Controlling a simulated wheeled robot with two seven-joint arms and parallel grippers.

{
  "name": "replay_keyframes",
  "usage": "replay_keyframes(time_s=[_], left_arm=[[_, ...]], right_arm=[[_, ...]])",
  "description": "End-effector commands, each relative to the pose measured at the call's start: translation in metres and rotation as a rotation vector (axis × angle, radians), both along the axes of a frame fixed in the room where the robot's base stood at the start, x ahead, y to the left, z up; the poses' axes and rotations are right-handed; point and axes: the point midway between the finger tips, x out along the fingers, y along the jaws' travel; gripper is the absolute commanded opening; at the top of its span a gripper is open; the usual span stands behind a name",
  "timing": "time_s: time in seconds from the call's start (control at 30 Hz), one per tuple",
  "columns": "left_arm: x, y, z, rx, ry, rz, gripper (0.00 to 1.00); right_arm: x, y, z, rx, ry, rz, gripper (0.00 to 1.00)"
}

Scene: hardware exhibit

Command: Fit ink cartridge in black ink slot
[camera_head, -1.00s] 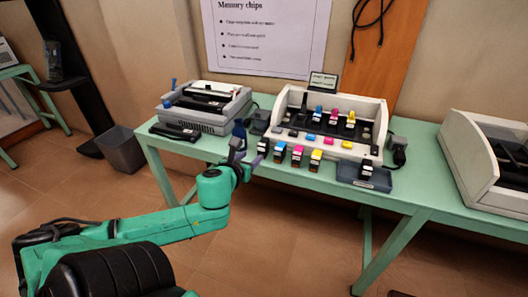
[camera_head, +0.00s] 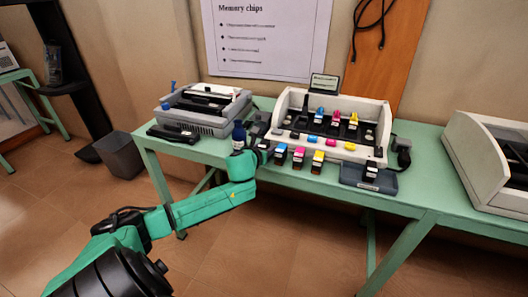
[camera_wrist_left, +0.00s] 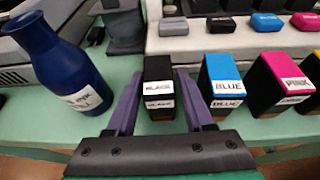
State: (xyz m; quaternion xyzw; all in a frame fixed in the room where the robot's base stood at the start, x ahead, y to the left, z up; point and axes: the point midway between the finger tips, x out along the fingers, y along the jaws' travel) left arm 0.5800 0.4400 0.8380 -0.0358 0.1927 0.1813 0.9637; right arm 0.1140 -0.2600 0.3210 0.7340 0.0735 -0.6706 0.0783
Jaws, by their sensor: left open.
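The black ink cartridge (camera_wrist_left: 159,82) stands upright on the green table, labelled BLACK, in the left wrist view. My left gripper (camera_wrist_left: 157,85) is open, with one purple finger on each side of this cartridge; I cannot tell whether they touch it. In the head view my left gripper (camera_head: 262,150) is at the table's front edge and largely hides the cartridge. The white open printer (camera_head: 376,117) stands behind, with blue, pink and yellow cartridges upright in its bay. The black slot is too small to make out. My right gripper is not in view.
A blue ink bottle (camera_wrist_left: 57,65) stands close left of my left gripper. Blue (camera_wrist_left: 222,80) and pink (camera_wrist_left: 280,82) cartridges stand close right, with a yellow one (camera_head: 317,162) beyond. A dark tray (camera_head: 385,181) holds another cartridge. A grey printer (camera_head: 208,120) is at left.

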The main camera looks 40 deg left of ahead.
Motion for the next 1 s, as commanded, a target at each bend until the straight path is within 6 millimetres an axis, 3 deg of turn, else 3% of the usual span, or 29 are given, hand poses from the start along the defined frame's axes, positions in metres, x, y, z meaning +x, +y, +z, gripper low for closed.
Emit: replay_keyframes(time_s=[0.13,0.27,0.3,0.57,0.73,0.87,1.0], left_arm=[[0.0,0.0,0.0,0.0,0.0,0.0,0.53],[0.0,0.0,0.0,0.0,0.0,0.0,0.03],[0.0,0.0,0.0,0.0,0.0,0.0,0.0],[-0.001,0.0,0.001,0.0,-0.001,0.0,0.0],[0.0,0.0,0.017,0.003,-0.002,-0.001,0.0],[0.0,0.0,0.053,0.006,-0.006,-0.002,0.0],[0.0,0.0,0.109,0.008,-0.007,-0.001,0.0]], right_arm=[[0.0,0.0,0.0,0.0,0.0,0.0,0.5],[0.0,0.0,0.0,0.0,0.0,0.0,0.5],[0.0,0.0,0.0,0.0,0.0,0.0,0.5],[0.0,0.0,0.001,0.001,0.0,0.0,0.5],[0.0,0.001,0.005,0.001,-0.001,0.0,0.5],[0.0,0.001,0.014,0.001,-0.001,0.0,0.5],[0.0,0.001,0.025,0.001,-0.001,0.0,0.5]])
